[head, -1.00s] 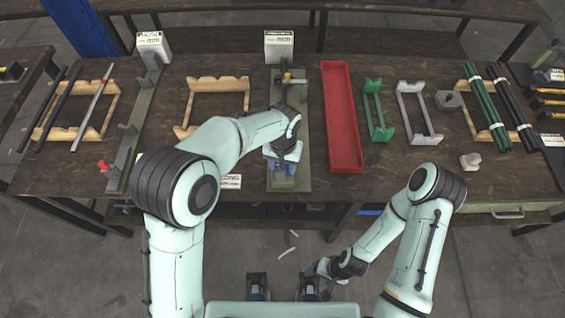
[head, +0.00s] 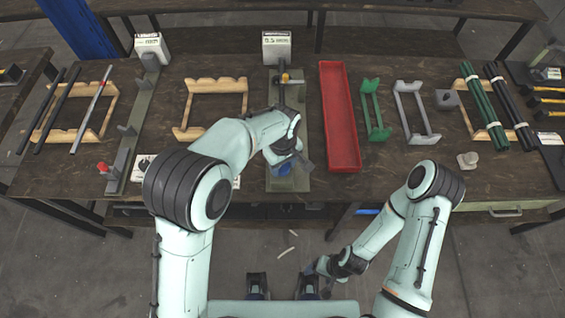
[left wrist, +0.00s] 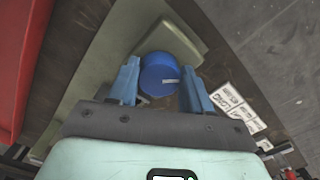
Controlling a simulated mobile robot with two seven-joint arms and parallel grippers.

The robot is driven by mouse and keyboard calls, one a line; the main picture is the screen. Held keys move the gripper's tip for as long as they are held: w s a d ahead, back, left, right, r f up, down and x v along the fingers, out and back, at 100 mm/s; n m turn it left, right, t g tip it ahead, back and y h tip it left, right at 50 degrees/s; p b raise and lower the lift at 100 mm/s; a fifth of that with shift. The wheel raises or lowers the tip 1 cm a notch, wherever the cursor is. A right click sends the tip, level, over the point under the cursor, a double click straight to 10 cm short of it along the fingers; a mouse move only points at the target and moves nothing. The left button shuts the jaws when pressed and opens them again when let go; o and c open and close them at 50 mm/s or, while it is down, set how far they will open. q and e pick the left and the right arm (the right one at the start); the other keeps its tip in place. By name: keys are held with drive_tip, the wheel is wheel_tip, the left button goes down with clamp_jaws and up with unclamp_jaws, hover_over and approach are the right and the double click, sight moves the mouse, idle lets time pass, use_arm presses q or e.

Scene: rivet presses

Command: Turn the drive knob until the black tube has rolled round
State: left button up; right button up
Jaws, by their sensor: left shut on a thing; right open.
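The blue drive knob (left wrist: 165,75) with a pale mark sits between the two blue fingers of my left gripper (left wrist: 161,85) in the left wrist view. My left gripper (head: 286,167) is shut on it at the front of the middle press (head: 300,182), tilted in the head view. The knob (head: 285,169) shows partly below the gripper there. The middle of the press is largely hidden by my left arm, and I cannot make out a black tube in it. My right gripper (head: 318,276) is open and empty, low in front of the table.
A red tray (head: 340,120) lies right of the press, then a green rack (head: 375,112) and a grey rack (head: 415,112). Wooden racks hold tubes at the left (head: 98,128) and right (head: 465,100). Another press (head: 125,150) stands left.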

sight(283, 166)
use_arm(q)
drive_tip(key=shift+n, duration=0.3)
idle(0.4)
drive_tip(key=o, duration=1)
drive_tip(key=shift+o, duration=0.2)
drive_tip(key=shift+r, duration=0.15)
wheel_tip(283, 166, up, 13)
drive_tip(key=p, duration=0.1)
